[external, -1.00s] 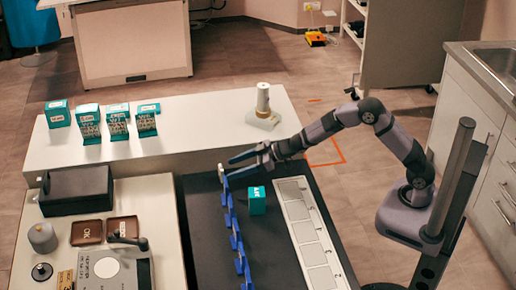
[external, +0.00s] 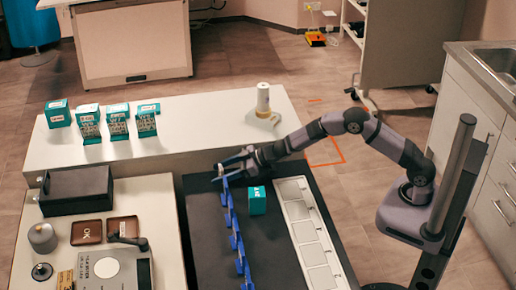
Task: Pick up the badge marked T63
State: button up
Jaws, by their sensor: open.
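No marking T63 can be read in this view, so I cannot tell which thing is that badge. A small pale thing (external: 221,170) shows at the far end of this row, beside my fingers. My gripper (external: 229,167) is open at that far end, its fingers pointing left. It partly hides the end of the row, and I cannot tell whether it touches anything.
A teal box (external: 257,200) stands on the mat, right of the row. A strip of pale squares (external: 314,250) lies further right. Several teal boxes (external: 118,122) and a pale cylinder (external: 263,98) stand on the white shelf (external: 200,125) behind. A black box (external: 75,190) sits left.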

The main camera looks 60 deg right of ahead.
aim_at(221, 167)
jog(key=c, duration=1.1)
notch_tip(221, 167, up, 10)
jog(key=p, duration=0.3)
jog(key=shift+r+p, duration=0.15)
jog(key=shift+p, duration=0.25)
